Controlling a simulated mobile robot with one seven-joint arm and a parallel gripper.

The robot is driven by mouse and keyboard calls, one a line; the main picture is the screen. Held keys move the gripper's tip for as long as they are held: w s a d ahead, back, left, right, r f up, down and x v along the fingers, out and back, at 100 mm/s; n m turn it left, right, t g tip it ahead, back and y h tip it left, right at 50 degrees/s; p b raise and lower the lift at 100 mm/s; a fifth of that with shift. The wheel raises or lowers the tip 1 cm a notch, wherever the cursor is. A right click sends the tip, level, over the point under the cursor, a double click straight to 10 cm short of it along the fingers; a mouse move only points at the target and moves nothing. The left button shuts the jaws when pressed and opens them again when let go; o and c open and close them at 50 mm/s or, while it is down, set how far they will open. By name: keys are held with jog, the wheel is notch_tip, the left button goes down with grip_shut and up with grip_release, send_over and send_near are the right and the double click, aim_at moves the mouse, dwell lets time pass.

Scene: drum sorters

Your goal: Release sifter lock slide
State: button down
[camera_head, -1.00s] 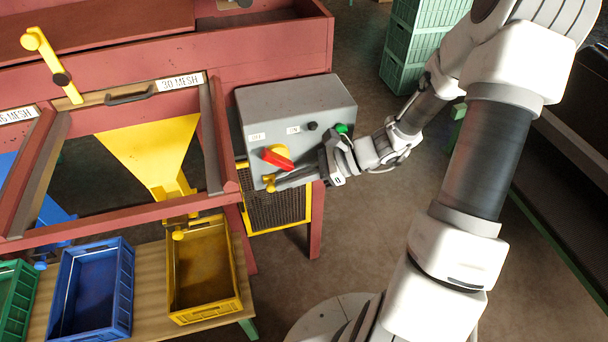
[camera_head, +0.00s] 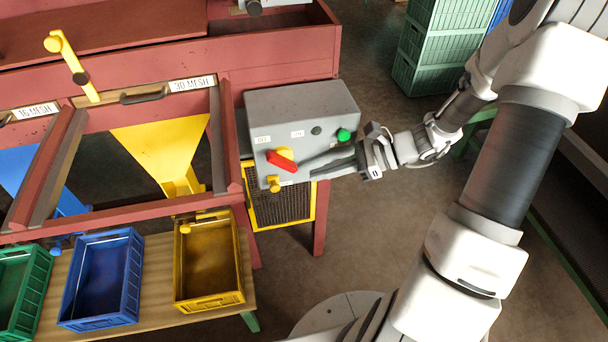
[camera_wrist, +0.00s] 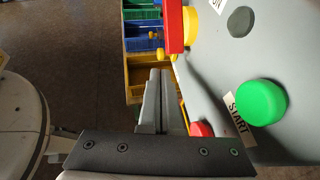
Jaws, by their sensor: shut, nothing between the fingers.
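A small yellow knob (camera_head: 273,184) sits at the lower front edge of the grey control box (camera_head: 300,105), below the red and yellow rotary switch (camera_head: 281,159). I cannot tell for certain whether this knob is the lock slide. My gripper (camera_head: 305,169) is shut and empty, just right of the knob and in front of the box's lower face. In the wrist view, the shut fingers (camera_wrist: 158,80) point toward the colored bins, beside the box face. A yellow lever (camera_head: 72,66) stands upright on the sifter frame (camera_head: 150,84) at the upper left.
A green start button (camera_head: 343,135) is on the box, and a red button (camera_wrist: 200,129) shows close to the fingers. Yellow (camera_head: 208,302), blue (camera_head: 100,322) and green bins stand on the wooden bench below. Stacked green crates (camera_head: 424,50) are behind. Open floor lies right of the box.

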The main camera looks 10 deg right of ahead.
jog(key=v, duration=0.6)
jog(key=shift+p, duration=0.3)
